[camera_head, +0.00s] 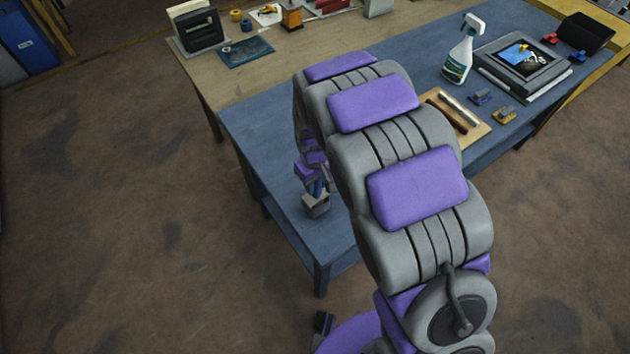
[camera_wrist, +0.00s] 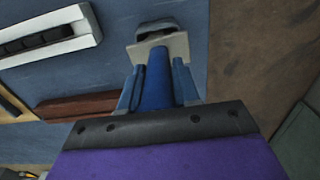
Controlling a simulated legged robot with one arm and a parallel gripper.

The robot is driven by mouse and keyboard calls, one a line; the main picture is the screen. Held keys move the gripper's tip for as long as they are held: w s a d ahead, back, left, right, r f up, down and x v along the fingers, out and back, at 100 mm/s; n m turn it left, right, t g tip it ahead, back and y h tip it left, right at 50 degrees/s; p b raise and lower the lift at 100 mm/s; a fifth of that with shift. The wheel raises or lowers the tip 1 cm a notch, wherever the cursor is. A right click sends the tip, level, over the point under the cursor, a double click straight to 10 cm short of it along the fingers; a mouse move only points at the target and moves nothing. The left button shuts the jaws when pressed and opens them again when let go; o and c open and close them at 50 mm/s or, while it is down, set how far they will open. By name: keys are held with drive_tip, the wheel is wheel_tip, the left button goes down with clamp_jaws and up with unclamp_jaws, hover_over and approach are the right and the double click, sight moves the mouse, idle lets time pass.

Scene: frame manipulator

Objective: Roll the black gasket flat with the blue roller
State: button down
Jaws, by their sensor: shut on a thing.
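My gripper (camera_wrist: 157,90) is shut on the blue handle of the roller (camera_wrist: 158,75). The roller points away from the wrist, with a pale plate and a dark, rounded part at its far end. In the head view my gripper (camera_head: 314,182) hangs low over the near left side of the blue table. A black, uneven strip (camera_wrist: 38,42), seemingly the gasket, lies in a pale frame (camera_wrist: 75,15) at upper left of the wrist view. The roller is apart from the strip, to its right. My arm hides this frame in the head view.
The blue table (camera_head: 265,130) carries a spray bottle (camera_head: 460,55), a grey framed panel (camera_head: 520,62) and a wooden board (camera_head: 480,130) on the right. A reddish-brown bar (camera_wrist: 80,107) lies below the pale frame. The table's edge is close to the roller's right.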

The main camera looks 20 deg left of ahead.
drive_tip(key=shift+r, duration=0.15)
drive_tip(key=shift+r+p, duration=0.95)
drive_tip(key=shift+r, duration=1.95)
drive_tip(key=w+d+r+p, duration=0.4)
drive_tip(key=w+d+p, duration=0.3)
drive_tip(key=d, duration=0.6)
drive_tip(key=shift+m, duration=0.4)
drive_tip(key=f, duration=0.2)
drive_tip(key=f+b, duration=0.1)
drive_tip(key=f, duration=0.2)
drive_tip(key=shift+w+a+f+b, duration=0.15)
drive_tip(key=shift+a+f+b, duration=0.15)
drive_tip(key=shift+b, duration=0.1)
drive_tip(key=shift+f, duration=0.55)
